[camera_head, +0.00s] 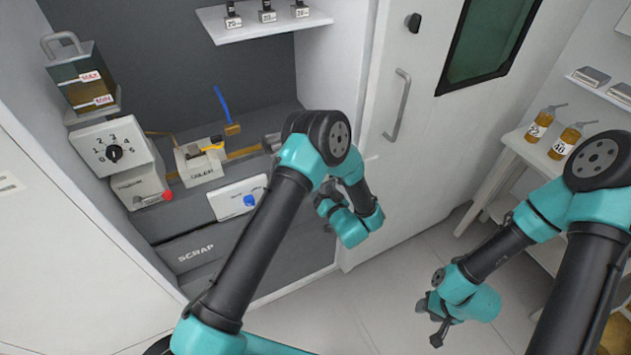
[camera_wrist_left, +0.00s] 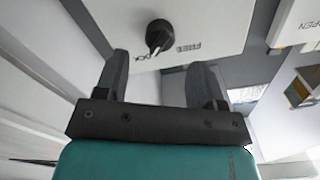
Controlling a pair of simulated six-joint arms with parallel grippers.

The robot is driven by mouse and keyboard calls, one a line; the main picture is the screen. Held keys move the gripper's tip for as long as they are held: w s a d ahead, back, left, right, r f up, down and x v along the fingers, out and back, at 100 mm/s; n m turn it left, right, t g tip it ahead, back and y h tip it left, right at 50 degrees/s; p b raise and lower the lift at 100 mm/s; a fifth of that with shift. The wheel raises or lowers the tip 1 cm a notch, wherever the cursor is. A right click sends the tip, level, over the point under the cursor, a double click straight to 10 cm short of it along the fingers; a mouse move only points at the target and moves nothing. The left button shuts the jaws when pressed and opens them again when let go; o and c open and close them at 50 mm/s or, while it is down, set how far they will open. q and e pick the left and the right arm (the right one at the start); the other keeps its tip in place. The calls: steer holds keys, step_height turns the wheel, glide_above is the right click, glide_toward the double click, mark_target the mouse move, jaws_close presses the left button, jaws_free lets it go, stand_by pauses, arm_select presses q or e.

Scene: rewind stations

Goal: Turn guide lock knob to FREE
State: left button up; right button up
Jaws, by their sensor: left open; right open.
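The dark guide lock knob (camera_wrist_left: 158,34) is on a white panel (camera_wrist_left: 215,22) in the left wrist view. Its narrow end points down, toward small marks too small to read. The word FREE (camera_wrist_left: 187,47) is to its right. My left gripper (camera_wrist_left: 163,85) is open, its two fingers apart below the knob in the picture, with nothing between them. In the head view my left gripper (camera_head: 325,207) is partly hidden by its own wrist, and I cannot make out the knob there. My right gripper (camera_head: 431,322) is open and empty over the floor at the lower right.
A numbered dial box (camera_head: 113,146) and a tank (camera_head: 85,85) stand at the left. A panel with a blue knob (camera_head: 250,200) is left of my left arm. A closed door (camera_head: 405,150) is right of the recess. Bottles (camera_head: 563,145) stand on a side table.

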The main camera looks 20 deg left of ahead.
arm_select(q)
steer(key=x, duration=0.5)
steer(key=c, duration=0.9)
